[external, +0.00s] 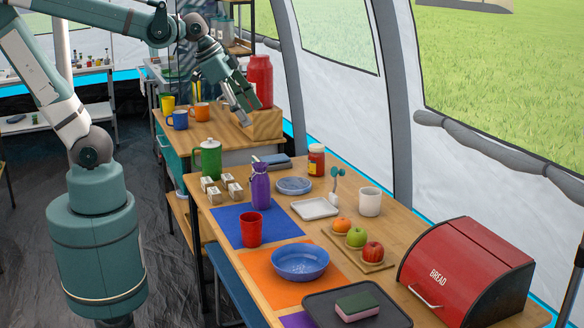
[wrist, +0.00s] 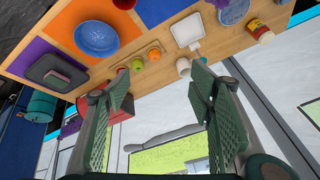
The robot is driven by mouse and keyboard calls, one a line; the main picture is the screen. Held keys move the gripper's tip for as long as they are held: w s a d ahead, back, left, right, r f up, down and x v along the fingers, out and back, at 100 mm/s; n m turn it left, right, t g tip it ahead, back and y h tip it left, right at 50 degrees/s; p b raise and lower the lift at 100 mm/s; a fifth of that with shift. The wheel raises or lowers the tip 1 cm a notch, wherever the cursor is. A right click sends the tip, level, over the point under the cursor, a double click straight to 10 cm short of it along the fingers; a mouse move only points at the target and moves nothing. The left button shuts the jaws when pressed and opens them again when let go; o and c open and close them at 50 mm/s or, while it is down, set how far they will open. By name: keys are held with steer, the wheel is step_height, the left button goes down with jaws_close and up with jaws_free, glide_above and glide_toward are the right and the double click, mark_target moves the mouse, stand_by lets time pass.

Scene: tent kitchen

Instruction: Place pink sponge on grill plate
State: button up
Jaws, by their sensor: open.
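The pink sponge (external: 358,312) has a dark green top and lies on the dark grill plate (external: 394,315) at the near end of the table. In the wrist view the dark grill plate (wrist: 78,70) is at the left, with the sponge (wrist: 56,79) on it. My gripper (external: 251,112) is at the far end of the table, high above it, near the red canister. It is far from the sponge. In the wrist view my gripper (wrist: 158,90) has its two green fingers wide apart, with nothing between them.
A red bread box (external: 465,270) stands right of the plate. A blue bowl (external: 300,262), a fruit board (external: 372,264), a white mug (external: 370,201) and a purple bottle (external: 260,186) stand on the table. A red canister (external: 260,80) on a wooden block is close beside my gripper.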

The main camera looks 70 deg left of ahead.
steer(key=s+a+f+n+t, duration=0.1)
steer(key=s+a+f+n, duration=0.1)
steer(key=s+a+n, duration=0.4)
steer(key=shift+s+a+y, duration=0.2)
steer(key=shift+a+y, duration=0.2)
steer(key=shift+a, duration=0.05)
